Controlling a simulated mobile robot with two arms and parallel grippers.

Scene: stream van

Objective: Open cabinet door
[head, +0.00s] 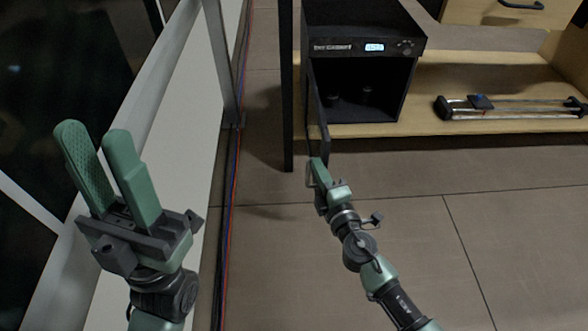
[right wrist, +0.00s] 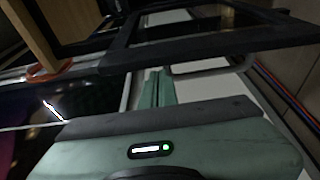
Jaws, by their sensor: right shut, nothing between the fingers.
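The black cabinet (head: 362,22) stands on a wooden shelf in the head view, with a lit display on its front. Its door (head: 319,105) is swung out towards me at the cabinet's left side and shows nearly edge-on; the inside is exposed. In the right wrist view the dark-framed door (right wrist: 200,38) spans the top. My right gripper (head: 317,164) is at the lower, near end of the door, shut and empty; its fingers also show in the right wrist view (right wrist: 158,86). Whether they touch the door I cannot tell. My left gripper (head: 94,130) is raised at the left, open and empty.
Small dark items (head: 367,93) stand inside the cabinet. A black slider rail (head: 510,108) lies on the wooden shelf (head: 445,75) to the right. A dark post (head: 286,90) stands left of the door. Cables (head: 229,215) run along the floor. The tiled floor in front is clear.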

